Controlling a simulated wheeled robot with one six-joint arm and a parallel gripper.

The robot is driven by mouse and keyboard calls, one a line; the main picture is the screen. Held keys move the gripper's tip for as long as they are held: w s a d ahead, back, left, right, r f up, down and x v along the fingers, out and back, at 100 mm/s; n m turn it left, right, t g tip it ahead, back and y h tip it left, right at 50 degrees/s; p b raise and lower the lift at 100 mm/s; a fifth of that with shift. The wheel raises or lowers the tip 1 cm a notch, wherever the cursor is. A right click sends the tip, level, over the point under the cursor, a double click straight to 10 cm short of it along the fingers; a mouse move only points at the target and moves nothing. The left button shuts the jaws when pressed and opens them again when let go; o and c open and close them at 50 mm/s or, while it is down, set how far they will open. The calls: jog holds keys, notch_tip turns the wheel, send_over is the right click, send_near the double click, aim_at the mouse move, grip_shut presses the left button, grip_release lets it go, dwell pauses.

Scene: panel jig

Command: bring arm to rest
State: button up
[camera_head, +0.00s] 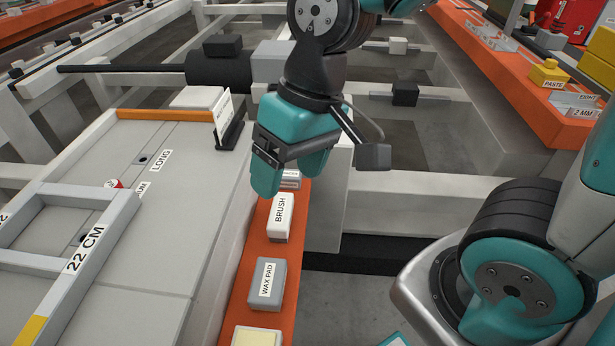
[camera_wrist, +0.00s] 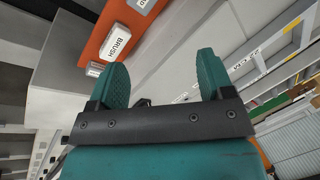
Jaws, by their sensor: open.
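My gripper (camera_head: 285,170) hangs from the arm over the upper part of an orange strip (camera_head: 244,283). In the wrist view its two teal fingers (camera_wrist: 160,85) stand well apart with nothing between them, so it is open and empty. A white block labelled BRUSH (camera_head: 280,218) sits on the strip just below the gripper in the head view; it also shows in the wrist view (camera_wrist: 117,41), beyond the left finger. A grey WAX PAD block (camera_head: 268,284) sits nearer on the strip. Another labelled block is partly hidden behind the fingers.
A grey panel bed (camera_head: 170,250) with a frame marked 22 CM (camera_head: 85,249) lies left. A dark cylinder (camera_head: 218,69) with a rod stands behind. White beams (camera_head: 430,187) cross the middle. An orange shelf (camera_head: 500,80) at right holds a yellow PASTE block (camera_head: 549,74).

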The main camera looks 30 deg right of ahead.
jog(key=s+r+n, duration=0.2)
jog(key=s+n, duration=0.1)
jog(key=s, duration=0.2)
jog(key=shift+s+a+r+n+y, duration=0.2)
jog(key=shift+s+r+n+y, duration=0.05)
jog(key=shift+n+y, duration=0.15)
notch_tip(320, 180, up, 13)
jog(key=p, duration=1.3)
